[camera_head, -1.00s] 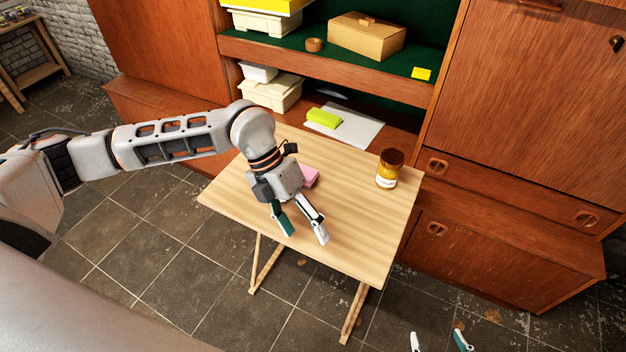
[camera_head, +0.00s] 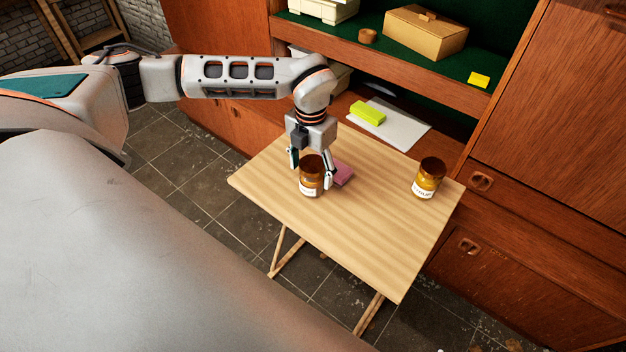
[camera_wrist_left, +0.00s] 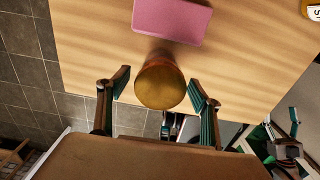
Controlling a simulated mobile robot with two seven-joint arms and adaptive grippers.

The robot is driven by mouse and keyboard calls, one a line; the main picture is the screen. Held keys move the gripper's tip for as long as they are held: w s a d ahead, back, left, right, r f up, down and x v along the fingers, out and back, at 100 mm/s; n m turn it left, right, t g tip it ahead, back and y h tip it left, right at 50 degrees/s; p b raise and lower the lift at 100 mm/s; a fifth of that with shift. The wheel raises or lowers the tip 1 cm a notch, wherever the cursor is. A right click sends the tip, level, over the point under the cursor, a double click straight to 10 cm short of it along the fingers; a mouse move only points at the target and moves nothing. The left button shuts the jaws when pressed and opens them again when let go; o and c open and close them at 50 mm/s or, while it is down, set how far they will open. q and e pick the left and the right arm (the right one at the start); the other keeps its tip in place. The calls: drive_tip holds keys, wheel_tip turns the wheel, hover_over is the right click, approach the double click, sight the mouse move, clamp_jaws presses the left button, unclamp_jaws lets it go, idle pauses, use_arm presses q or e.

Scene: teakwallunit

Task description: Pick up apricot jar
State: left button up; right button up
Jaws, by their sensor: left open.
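A jar (camera_head: 311,178) with amber contents, a brown lid and a pale label stands upright on the wooden table. I cannot read its label. My left gripper (camera_head: 311,176) points down over it, open, with one finger on each side. In the left wrist view the jar's lid (camera_wrist_left: 160,86) lies between the spread fingertips (camera_wrist_left: 160,88), with gaps at both sides. A second, similar jar (camera_head: 428,180) stands at the table's right; its label seems to read "syrup".

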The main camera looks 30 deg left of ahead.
use_arm(q)
drive_tip(key=f, duration=0.4)
drive_tip(key=shift+w+f, duration=0.1)
drive_tip(key=shift+w, duration=0.1)
drive_tip(key=c, duration=1.6)
drive_tip(key=shift+o, duration=0.2)
drive_tip(key=shift+r, duration=0.25)
